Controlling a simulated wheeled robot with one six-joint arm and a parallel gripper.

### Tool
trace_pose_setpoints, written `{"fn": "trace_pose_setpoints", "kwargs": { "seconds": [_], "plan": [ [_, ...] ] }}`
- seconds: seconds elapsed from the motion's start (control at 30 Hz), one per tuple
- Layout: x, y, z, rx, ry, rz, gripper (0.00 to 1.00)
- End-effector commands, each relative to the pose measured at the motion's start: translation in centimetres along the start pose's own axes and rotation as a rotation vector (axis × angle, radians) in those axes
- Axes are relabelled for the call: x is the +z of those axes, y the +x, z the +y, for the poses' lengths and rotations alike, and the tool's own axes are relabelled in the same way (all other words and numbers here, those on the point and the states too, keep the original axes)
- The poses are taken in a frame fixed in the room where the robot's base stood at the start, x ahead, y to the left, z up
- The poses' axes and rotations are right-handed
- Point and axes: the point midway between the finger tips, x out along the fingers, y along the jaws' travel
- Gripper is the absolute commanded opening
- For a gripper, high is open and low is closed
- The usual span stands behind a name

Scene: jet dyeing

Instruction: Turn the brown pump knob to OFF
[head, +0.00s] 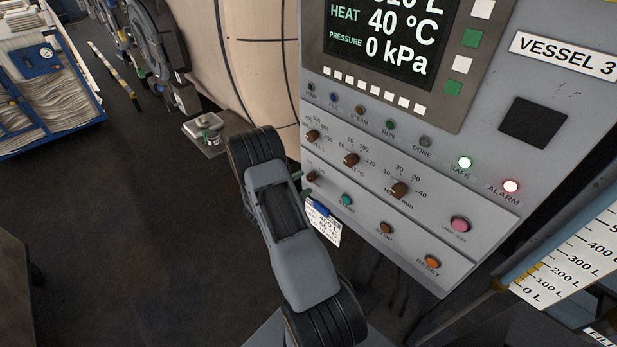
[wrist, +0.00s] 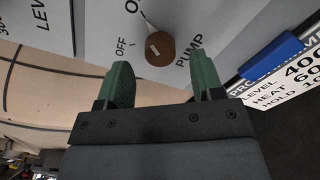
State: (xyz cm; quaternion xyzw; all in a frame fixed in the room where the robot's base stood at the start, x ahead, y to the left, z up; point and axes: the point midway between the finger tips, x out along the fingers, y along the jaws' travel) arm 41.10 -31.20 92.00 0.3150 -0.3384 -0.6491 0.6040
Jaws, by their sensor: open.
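The brown pump knob (wrist: 160,48) sits on the grey control panel, between the OFF label on its left and the PUMP label on its right in the wrist view. A partly cut-off label starting with O is above it. A pale line runs from the knob's upper edge toward that label, and a pale mark shows on its face. The knob is also in the head view (head: 312,177), lower left on the panel. My gripper (wrist: 163,80) is open and empty, its green fingertips spread just below the knob in the wrist view. In the head view my gripper (head: 302,185) is beside the knob.
A blue clip (wrist: 272,55) and a printed card (head: 322,228) hang at the panel's lower edge, close to my gripper. Other brown knobs (head: 351,160) and the START button (head: 347,200) are nearby. The pale vessel (head: 255,60) stands left of the panel. Dark floor is open at left.

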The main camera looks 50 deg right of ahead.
Motion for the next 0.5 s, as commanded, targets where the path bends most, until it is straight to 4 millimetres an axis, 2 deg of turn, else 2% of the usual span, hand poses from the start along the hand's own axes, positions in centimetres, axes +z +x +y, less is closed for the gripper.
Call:
{"fn": "trace_pose_setpoints", "kwargs": {
  "seconds": [0.2, 0.5],
  "plan": [
    [0.1, 2.4, 0.0, -0.001, -0.001, -0.002, 0.61],
    [0.0, 3.2, 0.0, 0.000, -0.001, 0.000, 0.61]
  ]
}}
